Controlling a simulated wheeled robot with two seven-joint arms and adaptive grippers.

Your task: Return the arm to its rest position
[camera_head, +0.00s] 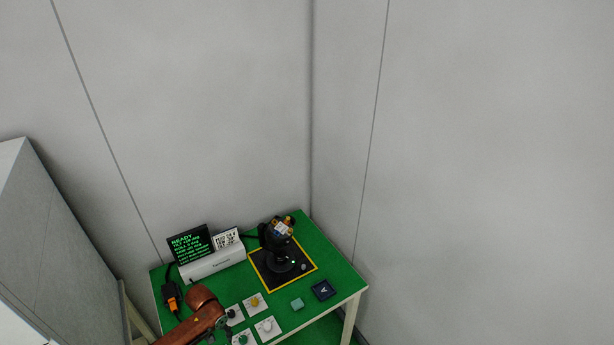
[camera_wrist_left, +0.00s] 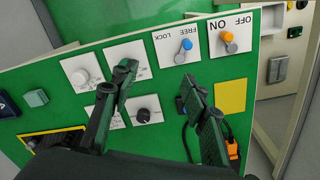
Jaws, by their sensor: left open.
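My left arm (camera_head: 200,309), reddish brown, comes in low over the front left of the green table (camera_head: 335,286) in the head view. Its gripper (camera_head: 224,328) is partly cut off and small there, beside the white-plated controls. In the left wrist view the two black fingers of the left gripper (camera_wrist_left: 158,82) stand apart with nothing between them. They hang over the panel. A black knob (camera_wrist_left: 143,115) shows between them, and a blue toggle (camera_wrist_left: 185,47) marked FREE and LOCK lies past their tips. My right gripper is not in view.
A black gimbal camera (camera_head: 279,258) stands on a yellow-edged mat. Behind are a READY screen (camera_head: 190,245) and a white bar unit (camera_head: 212,263). An orange toggle (camera_wrist_left: 229,40), a white knob (camera_wrist_left: 80,77), a teal block (camera_head: 297,304) and an orange-black cabled item (camera_head: 171,297) are nearby. Walls close off the back.

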